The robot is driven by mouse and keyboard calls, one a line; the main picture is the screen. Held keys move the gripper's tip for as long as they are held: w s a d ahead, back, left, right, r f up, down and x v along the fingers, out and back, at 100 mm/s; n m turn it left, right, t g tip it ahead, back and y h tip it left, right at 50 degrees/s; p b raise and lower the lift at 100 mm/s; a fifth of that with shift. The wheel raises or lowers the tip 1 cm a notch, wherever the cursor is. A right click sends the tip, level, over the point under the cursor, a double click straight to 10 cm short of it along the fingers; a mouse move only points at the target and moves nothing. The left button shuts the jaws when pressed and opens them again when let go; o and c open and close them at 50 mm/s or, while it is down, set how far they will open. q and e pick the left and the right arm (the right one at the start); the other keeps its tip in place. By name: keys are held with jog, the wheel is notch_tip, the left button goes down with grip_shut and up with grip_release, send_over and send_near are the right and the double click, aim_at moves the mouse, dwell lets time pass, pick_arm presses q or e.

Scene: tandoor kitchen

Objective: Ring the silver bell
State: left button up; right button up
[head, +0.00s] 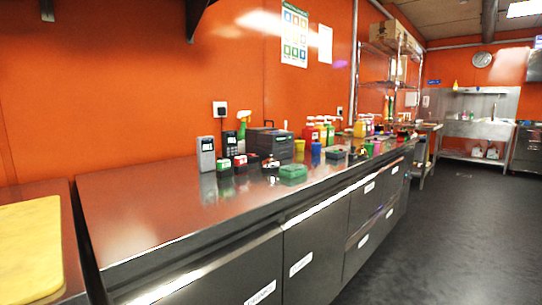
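I cannot pick out the silver bell for certain in the head view. A small item (271,163) with a pale top stands on the steel counter (150,215) in front of the dark box-shaped machine (268,142); it is too small to tell whether it is a bell. Other small things crowd the counter farther right and could hide a bell. Neither of my grippers is in view.
Two card terminals (206,154), a green spray bottle (242,126), a green box (293,172) and several coloured bottles (328,132) stand on the counter. Its near left part is clear. A yellow board (30,250) lies at left. The floor (450,230) at right is open.

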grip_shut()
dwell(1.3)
